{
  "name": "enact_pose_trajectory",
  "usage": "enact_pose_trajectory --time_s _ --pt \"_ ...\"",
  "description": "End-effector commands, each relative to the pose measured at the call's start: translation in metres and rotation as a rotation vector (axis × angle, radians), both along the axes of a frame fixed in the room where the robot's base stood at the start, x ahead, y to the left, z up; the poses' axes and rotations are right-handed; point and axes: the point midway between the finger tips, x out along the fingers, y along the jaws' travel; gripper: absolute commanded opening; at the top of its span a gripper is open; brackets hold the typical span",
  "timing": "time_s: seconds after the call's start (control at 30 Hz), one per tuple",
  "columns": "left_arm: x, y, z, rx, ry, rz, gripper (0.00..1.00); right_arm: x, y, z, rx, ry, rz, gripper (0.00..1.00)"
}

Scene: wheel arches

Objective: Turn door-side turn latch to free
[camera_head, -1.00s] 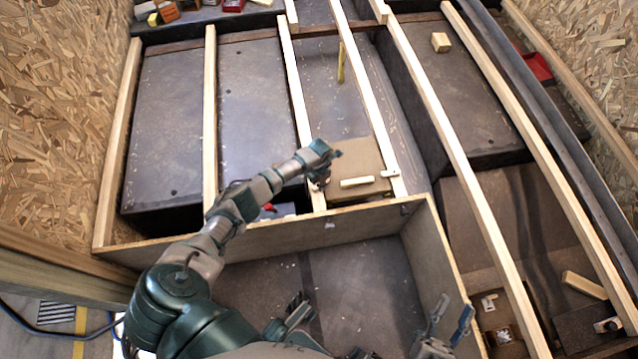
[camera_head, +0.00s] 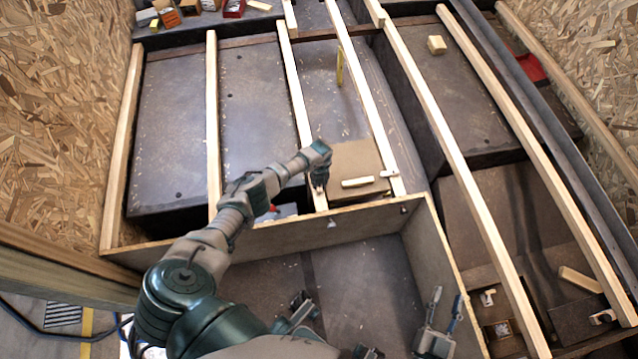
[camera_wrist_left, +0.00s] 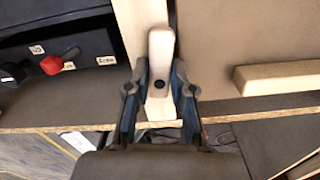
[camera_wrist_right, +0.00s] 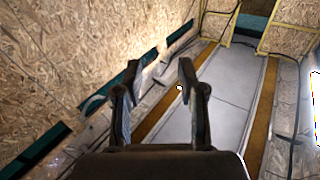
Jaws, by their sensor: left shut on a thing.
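The wooden turn latch (camera_wrist_left: 160,48) is a small pale block with a dark pivot screw, seen in the left wrist view. It lies roughly lengthwise along its pale batten, beside the brown panel. My left gripper (camera_wrist_left: 158,95) is shut on this latch, a finger on each side. In the head view my left gripper (camera_head: 319,186) mostly hides the latch. The brown panel (camera_head: 352,158) carries a pale wooden handle bar (camera_head: 357,182). A second pale latch (camera_head: 390,173) sits on the batten to the panel's right. My right gripper (camera_wrist_right: 155,80) is open and empty, well away from the latches.
Below the latch, a plywood wall (camera_head: 290,234) borders an empty-looking bay. A dark box with red and black knobs (camera_wrist_left: 58,64) is left of the latch. Long battens cross the dark panels. A yellow upright piece (camera_head: 340,66) stands further back.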

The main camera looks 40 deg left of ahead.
Motion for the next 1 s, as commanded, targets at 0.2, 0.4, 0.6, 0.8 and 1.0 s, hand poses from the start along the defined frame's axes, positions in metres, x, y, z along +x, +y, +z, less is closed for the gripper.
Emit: enact_pose_trajectory --time_s 0.2,0.4,0.6,0.8,1.0 --pt "0.007 0.004 0.007 0.003 -0.018 0.114 0.00 0.000 -0.001 -0.007 -0.018 0.058 0.000 0.40" --pt "0.006 0.004 0.006 0.005 -0.019 0.168 0.00 -0.001 -0.002 -0.011 -0.026 0.087 -0.001 0.40" --pt "0.006 0.005 0.006 0.005 -0.018 0.185 0.00 0.001 -0.002 -0.015 -0.030 0.102 0.000 0.40" --pt "0.006 0.005 0.006 0.005 -0.018 0.187 0.00 0.001 -0.002 -0.015 -0.029 0.103 -0.001 0.40" --pt "0.005 0.005 0.006 0.004 -0.017 0.186 0.43 0.001 -0.002 -0.015 -0.029 0.102 -0.001 0.40"
